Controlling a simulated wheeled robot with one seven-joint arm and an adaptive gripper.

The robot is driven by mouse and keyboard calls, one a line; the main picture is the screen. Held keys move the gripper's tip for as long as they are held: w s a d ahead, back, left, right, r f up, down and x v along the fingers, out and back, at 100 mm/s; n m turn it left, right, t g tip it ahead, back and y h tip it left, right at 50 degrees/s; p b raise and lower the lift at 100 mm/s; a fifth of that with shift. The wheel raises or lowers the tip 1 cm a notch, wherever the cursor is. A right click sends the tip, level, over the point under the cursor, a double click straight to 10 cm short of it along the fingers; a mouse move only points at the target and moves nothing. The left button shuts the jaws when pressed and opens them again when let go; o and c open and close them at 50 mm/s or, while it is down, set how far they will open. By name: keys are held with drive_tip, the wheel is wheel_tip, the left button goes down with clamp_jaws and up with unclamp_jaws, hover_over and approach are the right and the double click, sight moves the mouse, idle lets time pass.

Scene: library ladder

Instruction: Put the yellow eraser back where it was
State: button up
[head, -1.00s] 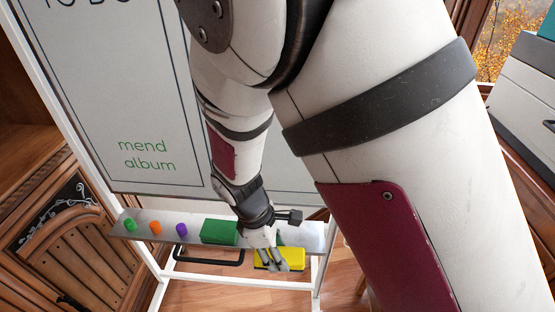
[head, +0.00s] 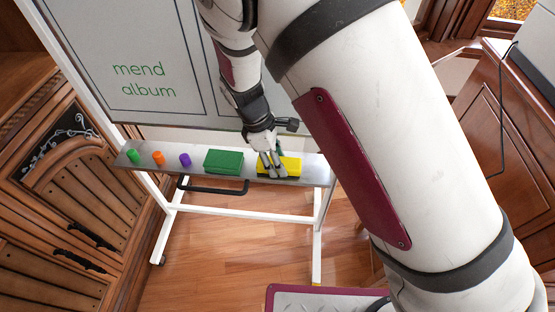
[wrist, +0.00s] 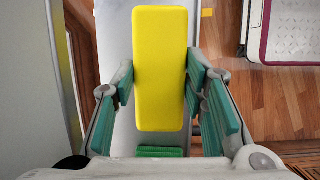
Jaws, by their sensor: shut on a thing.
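The yellow eraser (head: 291,166) is between the fingers of my gripper (head: 272,171), over the right part of the whiteboard's metal tray (head: 315,170). In the wrist view the eraser (wrist: 160,65) lies lengthwise between the green finger pads, and my gripper (wrist: 160,90) is shut on its sides. The tray (wrist: 115,30) shows beneath it. I cannot tell whether the eraser touches the tray. The green eraser (head: 223,161) sits on the tray left of my gripper; a green edge (wrist: 160,152) shows below the yellow one in the wrist view.
Purple (head: 184,160), orange (head: 158,158) and green (head: 133,156) pieces stand on the tray's left part. A black handle (head: 213,189) is below the tray's front. The whiteboard (head: 150,60) rises behind it. A carved wooden cabinet (head: 70,190) is at left. Wooden floor (head: 230,240) is open in front.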

drive_tip(key=o, duration=0.8)
drive_tip(key=shift+c, duration=0.2)
drive_tip(key=p+v, duration=0.3)
drive_tip(key=v, duration=0.9)
